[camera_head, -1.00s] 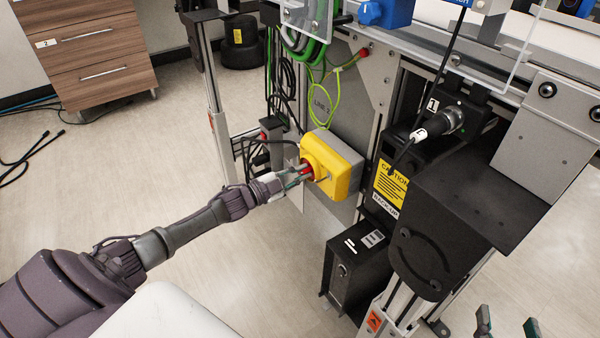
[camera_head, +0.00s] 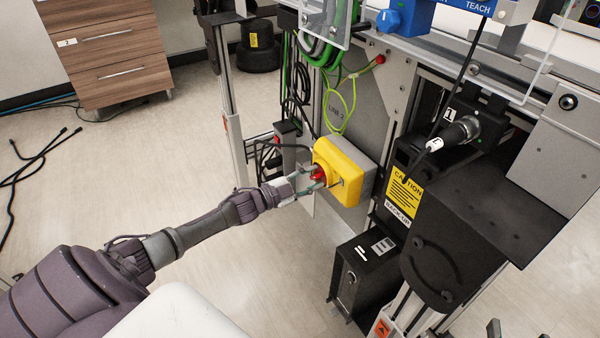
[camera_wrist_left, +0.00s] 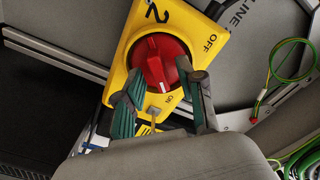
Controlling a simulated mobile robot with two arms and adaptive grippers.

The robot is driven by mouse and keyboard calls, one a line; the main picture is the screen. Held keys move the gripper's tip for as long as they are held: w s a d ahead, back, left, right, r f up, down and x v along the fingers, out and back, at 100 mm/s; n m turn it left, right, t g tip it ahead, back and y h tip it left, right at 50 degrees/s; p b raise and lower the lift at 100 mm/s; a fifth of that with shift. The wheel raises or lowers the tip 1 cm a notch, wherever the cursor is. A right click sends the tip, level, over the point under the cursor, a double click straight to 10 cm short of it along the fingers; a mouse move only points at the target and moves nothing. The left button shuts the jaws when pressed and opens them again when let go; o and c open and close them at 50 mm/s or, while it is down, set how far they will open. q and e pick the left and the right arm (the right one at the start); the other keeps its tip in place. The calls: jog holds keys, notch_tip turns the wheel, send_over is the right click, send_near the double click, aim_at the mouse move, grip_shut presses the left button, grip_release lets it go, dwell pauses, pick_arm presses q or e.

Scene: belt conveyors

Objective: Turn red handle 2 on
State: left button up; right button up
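Red handle 2 (camera_head: 319,174) is on the front of a yellow switch box (camera_head: 345,184). In the left wrist view the red handle (camera_wrist_left: 158,62) sits on a yellow plate (camera_wrist_left: 190,28) marked 2, OFF and ON. Its raised bar runs nearly upright in the picture, with its lower end near the ON label. My left gripper (camera_head: 312,181) is at the handle. Its fingers (camera_wrist_left: 163,92) are apart, one on each side of the handle's lower part, with a gap showing between; contact is unclear. My right gripper (camera_head: 514,332) shows only as two separated fingertips at the bottom edge.
A black box (camera_head: 363,277) stands below and right of the switch. A black unit with a yellow caution label (camera_head: 403,192) is to its right. Cables (camera_head: 328,50) hang above. A metal post (camera_head: 231,110) stands left of the switch.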

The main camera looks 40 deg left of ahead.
pick_arm(q)
jog(key=v, duration=1.1)
jog(key=shift+s, duration=0.35)
